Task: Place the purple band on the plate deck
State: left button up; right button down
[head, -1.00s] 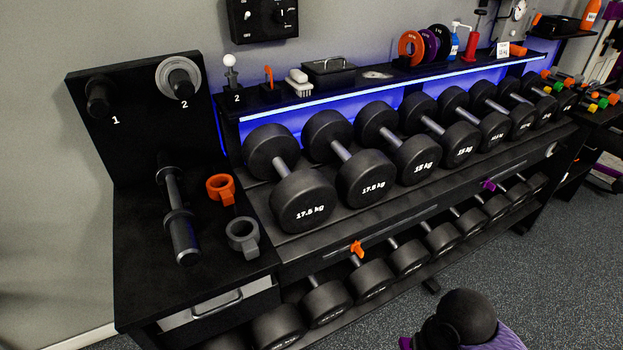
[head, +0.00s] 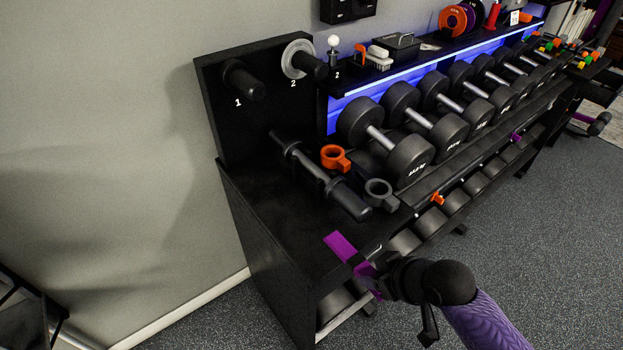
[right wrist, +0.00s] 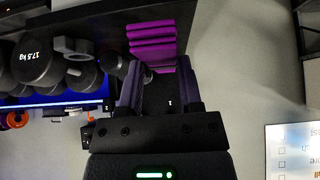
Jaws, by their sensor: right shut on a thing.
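The purple band (head: 340,246) is a flat folded strip at the front edge of the plate deck. My right gripper (head: 368,273) comes in from the lower right and is shut on it. In the right wrist view the purple band (right wrist: 152,40) shows as stacked folds at the fingertips (right wrist: 158,70). The plate deck (head: 265,220) is the black cabinet top below the pegs marked 1 and 2. The band's far end overlaps the deck's front edge in the picture; I cannot tell whether it touches. My left gripper is out of view.
The deck's front left is bare. The dumbbell rack (head: 440,185) adjoins on the right.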

aim_at(278, 202)
jog(key=i+j, duration=0.8)
jog(key=j, duration=0.1)
